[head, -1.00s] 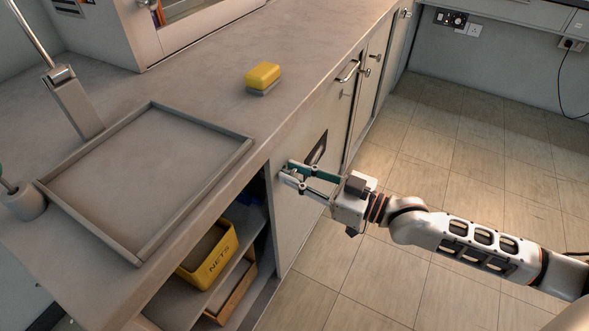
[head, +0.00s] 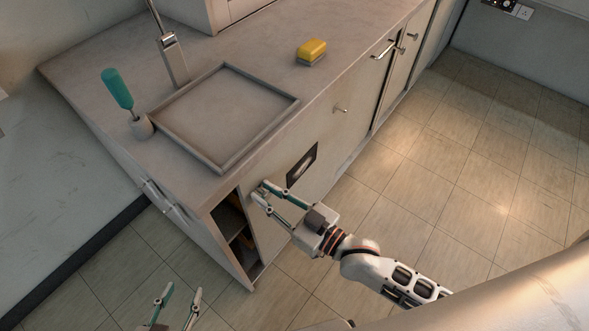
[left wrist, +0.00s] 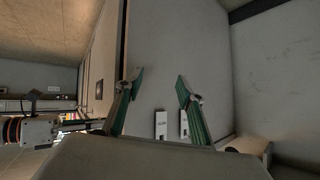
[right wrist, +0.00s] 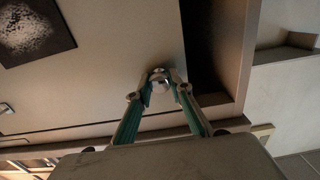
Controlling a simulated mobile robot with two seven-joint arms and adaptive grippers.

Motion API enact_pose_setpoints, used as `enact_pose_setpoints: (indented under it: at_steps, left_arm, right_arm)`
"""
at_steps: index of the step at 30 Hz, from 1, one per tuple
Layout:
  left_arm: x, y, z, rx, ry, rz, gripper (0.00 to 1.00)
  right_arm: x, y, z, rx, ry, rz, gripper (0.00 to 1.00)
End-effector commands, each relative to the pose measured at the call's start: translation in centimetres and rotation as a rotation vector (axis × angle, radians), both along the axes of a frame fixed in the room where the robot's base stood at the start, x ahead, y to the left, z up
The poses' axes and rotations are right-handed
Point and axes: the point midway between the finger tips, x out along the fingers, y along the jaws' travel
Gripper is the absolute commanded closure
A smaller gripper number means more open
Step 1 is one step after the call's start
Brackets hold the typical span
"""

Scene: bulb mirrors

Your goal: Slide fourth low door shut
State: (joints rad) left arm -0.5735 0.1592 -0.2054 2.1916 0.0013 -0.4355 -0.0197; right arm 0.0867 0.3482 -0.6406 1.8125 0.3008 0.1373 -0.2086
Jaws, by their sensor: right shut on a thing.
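The low sliding door (head: 262,232) is a plain grey panel with a dark picture plate (head: 302,165) on its face. My right gripper (head: 265,190) is shut on the door's small round knob (right wrist: 158,79), close to the door's edge. In the right wrist view a dark opening (right wrist: 207,60) shows beside that edge. In the head view the opening (head: 237,232) is a narrow gap at the cabinet's near corner. My left gripper (head: 179,300) is open and empty, low and apart from the cabinet; it also shows in the left wrist view (left wrist: 158,78).
Other knobs and a bar handle stick out along the cabinet front. The tiled floor (head: 480,150) in front is clear.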

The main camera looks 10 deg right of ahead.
Motion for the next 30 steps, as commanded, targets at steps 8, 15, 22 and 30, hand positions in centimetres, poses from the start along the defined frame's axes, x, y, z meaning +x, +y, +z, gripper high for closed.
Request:
enact_pose_setpoints:
  at_steps: [8,15,22,30]
  left_arm:
    - [0.0,0.4,0.4,0.006,0.000,0.010,0.62]
    - [-0.2,0.5,0.2,0.007,0.006,0.012,0.62]
    - [-0.2,0.5,0.2,0.007,0.006,0.013,0.62]
    - [-0.3,0.5,0.2,0.008,0.008,0.012,0.62]
  right_arm:
    - [-3.9,5.1,0.2,0.004,0.000,0.000,1.00]
    - [-5.1,6.5,-0.1,0.000,0.001,0.001,1.00]
    - [-5.0,6.4,-0.2,0.000,0.002,0.000,0.62]
    - [-5.0,6.4,-0.1,0.001,0.001,0.000,0.62]
